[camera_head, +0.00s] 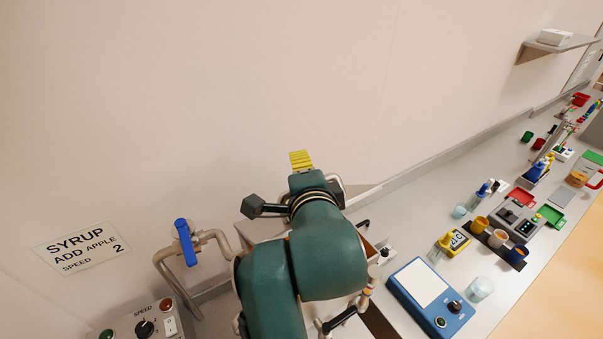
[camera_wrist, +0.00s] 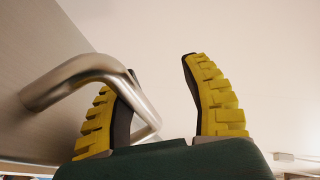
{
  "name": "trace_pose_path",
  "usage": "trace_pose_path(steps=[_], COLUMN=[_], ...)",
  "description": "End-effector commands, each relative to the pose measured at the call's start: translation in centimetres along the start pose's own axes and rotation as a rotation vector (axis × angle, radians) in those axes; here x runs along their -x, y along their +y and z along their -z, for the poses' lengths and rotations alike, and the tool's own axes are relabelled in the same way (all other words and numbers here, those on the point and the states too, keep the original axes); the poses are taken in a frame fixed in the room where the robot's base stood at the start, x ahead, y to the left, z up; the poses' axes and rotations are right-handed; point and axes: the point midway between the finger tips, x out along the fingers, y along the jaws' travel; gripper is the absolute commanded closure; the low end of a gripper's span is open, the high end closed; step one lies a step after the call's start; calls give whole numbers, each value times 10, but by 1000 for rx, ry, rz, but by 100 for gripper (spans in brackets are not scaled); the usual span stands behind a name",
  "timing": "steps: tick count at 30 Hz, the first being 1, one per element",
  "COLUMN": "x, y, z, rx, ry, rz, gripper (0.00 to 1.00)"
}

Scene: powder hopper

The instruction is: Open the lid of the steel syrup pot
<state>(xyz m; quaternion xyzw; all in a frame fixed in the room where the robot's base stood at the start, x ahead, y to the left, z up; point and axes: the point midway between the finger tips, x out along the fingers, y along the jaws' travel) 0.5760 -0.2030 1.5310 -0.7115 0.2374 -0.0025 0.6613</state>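My gripper (camera_wrist: 155,100) is open in the wrist view, its two ridged yellow fingers apart. A bent steel bar handle (camera_wrist: 95,65) comes out of a flat grey surface (camera_wrist: 60,60) at the left. The bar crosses the left finger's upper part and its far end lies low between the fingers. I cannot tell whether it touches the finger. In the head view only a yellow finger (camera_head: 301,160) of my gripper shows above my green arm. The syrup pot is mostly hidden behind my arm there; I cannot make out its lid.
A bent pipe with a blue valve lever (camera_head: 185,241) stands left of my arm. A control box (camera_head: 145,325) is at the lower left, below a syrup sign (camera_head: 82,248). A blue scale (camera_head: 431,298), cups and bottles occupy the bench at right. The wall lies close behind.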

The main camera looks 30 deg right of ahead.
Motion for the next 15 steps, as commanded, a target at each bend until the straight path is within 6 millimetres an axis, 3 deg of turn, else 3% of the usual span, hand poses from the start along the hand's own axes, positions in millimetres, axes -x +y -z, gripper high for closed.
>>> trace_pose_path(steps=[5, 15], x=[16, 96], y=[-7, -2], z=[1, 0], rx=[-1, -2], ry=[2, -1], rz=[17, 9], gripper=[57, 57])
